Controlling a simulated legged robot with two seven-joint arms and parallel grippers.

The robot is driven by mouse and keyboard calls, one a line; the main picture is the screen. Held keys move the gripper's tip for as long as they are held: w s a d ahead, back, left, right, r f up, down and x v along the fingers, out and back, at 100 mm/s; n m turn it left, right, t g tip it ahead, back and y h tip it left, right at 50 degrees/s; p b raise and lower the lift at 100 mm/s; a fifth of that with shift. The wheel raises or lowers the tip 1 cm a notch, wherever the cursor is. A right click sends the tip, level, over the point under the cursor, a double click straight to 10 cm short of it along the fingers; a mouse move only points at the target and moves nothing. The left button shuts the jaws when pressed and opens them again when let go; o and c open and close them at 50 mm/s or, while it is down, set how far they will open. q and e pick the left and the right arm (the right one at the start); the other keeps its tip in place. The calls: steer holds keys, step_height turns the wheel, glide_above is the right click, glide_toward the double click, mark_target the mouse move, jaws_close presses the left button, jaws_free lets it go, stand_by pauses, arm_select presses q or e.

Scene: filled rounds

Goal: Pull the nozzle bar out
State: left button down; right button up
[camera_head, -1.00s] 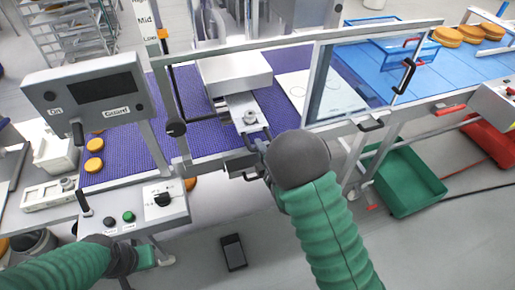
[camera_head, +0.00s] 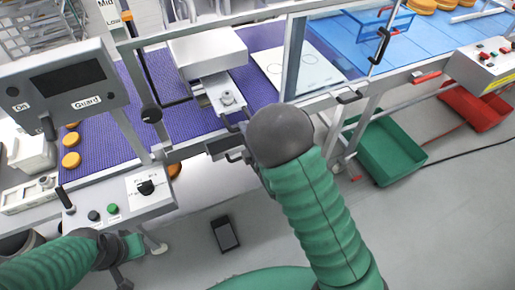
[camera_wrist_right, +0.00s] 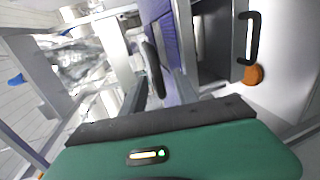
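The nozzle bar (camera_head: 213,88) is a pale metal bar with a round knob, sticking out toward me from under the white box-shaped housing (camera_head: 207,52) over the purple belt. A dark handle at its near end is partly hidden in the head view. My right gripper (camera_head: 244,130) is at that end, mostly hidden by its own dark wrist. In the right wrist view its two grey fingers (camera_wrist_right: 160,92) stand apart, with a black upright handle (camera_wrist_right: 153,70) showing between them; contact cannot be told. My left gripper (camera_head: 132,245) is low at left, below the control box, its opening unclear.
A grey unit with a black handle (camera_wrist_right: 251,38) is just below the bar. A clear guard panel (camera_head: 335,55) stands to the right. A control box (camera_head: 120,200) and a screen panel (camera_head: 65,85) are at left. A green crate (camera_head: 385,150) is on the floor at right.

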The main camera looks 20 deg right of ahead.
steer(key=p+v, duration=1.2)
steer(key=v, duration=0.2)
steer(key=shift+d, duration=0.35)
steer(key=shift+f, duration=0.1)
steer(key=s+r+m+g+b, duration=0.3)
steer(key=s+m+g, duration=0.7)
steer(key=m, duration=0.8)
steer(key=g+b, duration=0.1)
steer(key=g, duration=0.1)
steer(key=shift+a+g+h, duration=0.25)
steer(key=shift+g+h, duration=0.05)
steer(key=shift+g, duration=0.1)
